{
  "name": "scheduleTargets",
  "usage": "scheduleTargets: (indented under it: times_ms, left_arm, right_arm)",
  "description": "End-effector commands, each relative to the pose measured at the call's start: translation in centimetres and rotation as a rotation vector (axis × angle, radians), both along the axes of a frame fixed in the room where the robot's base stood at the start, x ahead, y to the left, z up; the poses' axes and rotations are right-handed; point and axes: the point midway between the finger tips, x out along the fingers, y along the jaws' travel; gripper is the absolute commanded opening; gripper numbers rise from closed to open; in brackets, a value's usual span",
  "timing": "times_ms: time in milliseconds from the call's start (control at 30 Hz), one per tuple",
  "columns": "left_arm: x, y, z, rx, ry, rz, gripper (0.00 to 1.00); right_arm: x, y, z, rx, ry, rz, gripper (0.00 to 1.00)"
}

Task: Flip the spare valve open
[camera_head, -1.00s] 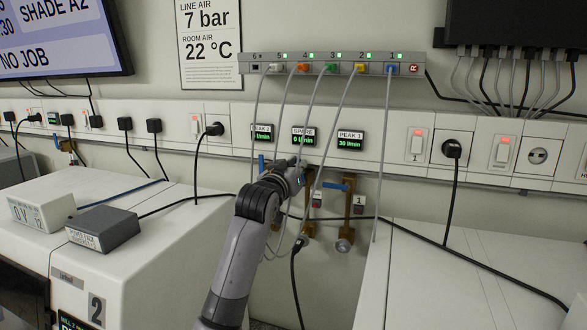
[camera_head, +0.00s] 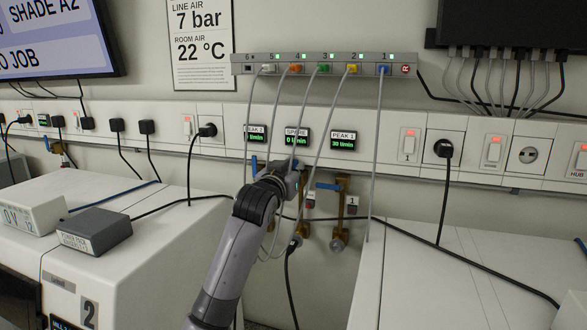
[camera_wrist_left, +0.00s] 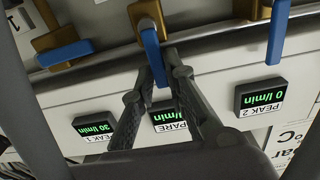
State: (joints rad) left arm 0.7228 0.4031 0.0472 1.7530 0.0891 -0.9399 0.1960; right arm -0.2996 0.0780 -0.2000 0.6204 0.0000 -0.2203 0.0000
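The spare valve's blue handle (camera_wrist_left: 153,55) shows in the left wrist view, where the picture is upside down. It points toward its display (camera_wrist_left: 168,115), across the pipe. My left gripper (camera_wrist_left: 160,62) has its fingertips close on both sides of this handle, with little or no gap visible. In the head view my left gripper (camera_head: 288,180) covers most of the spare valve, below the spare display (camera_head: 297,140), which reads 0 l/min. My right gripper is not in view.
Grey cables (camera_head: 375,150) hang in front of the wall near my left arm.

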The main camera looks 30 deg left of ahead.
Motion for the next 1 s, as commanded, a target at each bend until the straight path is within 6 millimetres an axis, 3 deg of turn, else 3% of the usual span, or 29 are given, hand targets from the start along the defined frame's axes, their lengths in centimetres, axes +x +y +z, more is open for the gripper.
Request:
scheduleTargets:
  times_ms: [233, 633, 767, 1000]
  left_arm:
    - [0.0, 0.0, 0.0, -0.002, 0.000, 0.000, 0.32]
    - [-0.7, -0.1, 0.0, -0.003, -0.002, 0.000, 0.32]
    - [-2.5, -0.6, 0.0, 0.000, -0.003, 0.000, 0.32]
    - [-7.4, -1.8, 0.0, -0.001, -0.002, -0.001, 0.32]
  right_arm:
    - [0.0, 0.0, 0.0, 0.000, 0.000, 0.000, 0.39]
    - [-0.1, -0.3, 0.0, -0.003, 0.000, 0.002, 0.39]
    - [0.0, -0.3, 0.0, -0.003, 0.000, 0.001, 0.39]
    - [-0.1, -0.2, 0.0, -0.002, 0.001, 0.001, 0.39]
